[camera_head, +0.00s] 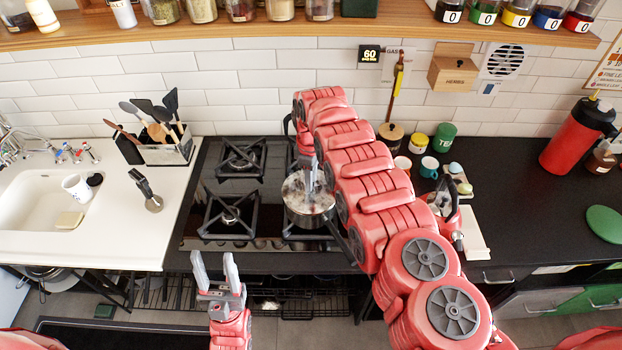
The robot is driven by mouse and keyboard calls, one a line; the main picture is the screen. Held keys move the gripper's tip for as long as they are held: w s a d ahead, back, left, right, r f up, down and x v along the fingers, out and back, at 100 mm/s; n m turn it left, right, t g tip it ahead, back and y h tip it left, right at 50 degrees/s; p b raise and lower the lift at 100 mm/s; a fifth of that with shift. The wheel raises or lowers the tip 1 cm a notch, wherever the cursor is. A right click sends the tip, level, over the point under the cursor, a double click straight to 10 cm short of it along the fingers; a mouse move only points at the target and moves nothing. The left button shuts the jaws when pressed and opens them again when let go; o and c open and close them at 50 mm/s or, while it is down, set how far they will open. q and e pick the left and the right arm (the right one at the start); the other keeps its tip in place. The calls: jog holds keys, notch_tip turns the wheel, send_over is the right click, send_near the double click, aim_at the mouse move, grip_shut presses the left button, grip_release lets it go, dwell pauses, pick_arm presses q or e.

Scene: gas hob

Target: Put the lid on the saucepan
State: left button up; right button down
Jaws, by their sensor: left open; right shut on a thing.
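The saucepan (309,218) stands on the front right burner of the hob, its dark handle running toward the lower right, partly behind my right arm. A round, glassy lid (295,190) shows at the pan's top. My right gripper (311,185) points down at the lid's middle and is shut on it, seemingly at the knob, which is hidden. The lid looks roughly level over the pan; I cannot tell whether it rests on the rim or hovers just above. My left gripper (217,270) is open and empty in front of the counter's edge, left of the pan.
The black hob (262,180) has other burners bare. My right arm covers the counter just right of it. A utensil holder (168,150) stands at the back left, near a sink (40,205). A kettle (445,210), cups and a red flask (572,140) are at the right.

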dwell(0.3)
jog(key=shift+c, duration=0.6)
grip_release()
jog(key=shift+r, duration=0.1)
jog(key=shift+r+p, duration=0.95)
jog(key=shift+r, duration=0.35)
jog(key=shift+r+p, duration=0.45)
jog(key=shift+r, duration=1.6)
